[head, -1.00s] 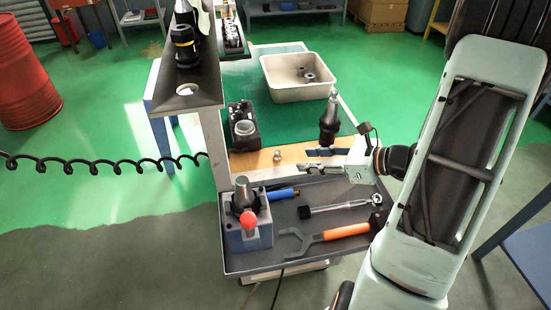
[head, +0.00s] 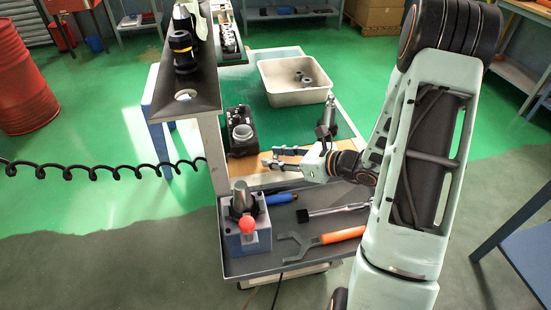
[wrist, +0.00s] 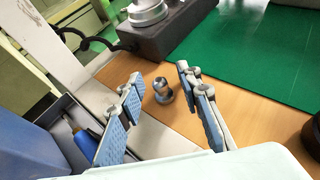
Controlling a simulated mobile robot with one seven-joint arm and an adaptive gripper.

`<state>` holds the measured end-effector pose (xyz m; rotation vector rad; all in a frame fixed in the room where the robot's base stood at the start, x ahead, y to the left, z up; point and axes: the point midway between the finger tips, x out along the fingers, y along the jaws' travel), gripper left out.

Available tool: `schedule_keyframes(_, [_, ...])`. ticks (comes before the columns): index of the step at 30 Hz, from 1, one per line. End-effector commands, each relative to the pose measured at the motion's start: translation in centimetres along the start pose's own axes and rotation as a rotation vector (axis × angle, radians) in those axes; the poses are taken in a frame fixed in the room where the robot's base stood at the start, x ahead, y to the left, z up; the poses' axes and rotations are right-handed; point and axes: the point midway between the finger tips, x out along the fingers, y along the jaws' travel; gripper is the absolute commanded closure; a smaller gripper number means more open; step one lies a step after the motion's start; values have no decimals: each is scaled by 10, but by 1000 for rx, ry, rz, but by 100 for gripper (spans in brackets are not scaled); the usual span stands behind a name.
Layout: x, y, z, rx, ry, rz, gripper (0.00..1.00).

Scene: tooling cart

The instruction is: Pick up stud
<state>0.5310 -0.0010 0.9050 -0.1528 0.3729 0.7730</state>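The stud (wrist: 162,90), a small grey metal knob with a round head and wider base, stands upright on the wooden strip (wrist: 110,77) in the wrist view. My gripper (wrist: 159,76) is open, with one blue-padded finger on each side of the stud in that picture. Gaps show between the stud and both fingers. In the head view my gripper (head: 277,157) is low over the wooden strip, and its fingers hide the stud there. I cannot tell how far above the strip the fingertips are.
A dark block with a metal ring (head: 242,132) stands close behind my gripper. A tool holder (head: 325,131) stands to the right. A beige bin (head: 294,92) is farther back on the green mat. A lower tray (head: 235,264) holds a wrench (head: 320,240) and other tools.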

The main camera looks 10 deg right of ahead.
Motion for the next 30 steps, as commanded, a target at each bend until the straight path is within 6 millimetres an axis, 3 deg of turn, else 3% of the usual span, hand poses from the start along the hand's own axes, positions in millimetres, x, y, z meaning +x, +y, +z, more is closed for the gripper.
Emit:
schedule_keyframes(8, [3,0,0,-1,0,-1,69])
schedule_keyframes(17, [2,0,0,-1,0,-1,100])
schedule_keyframes(30, [1,-1,3,-2,-1,-1,100])
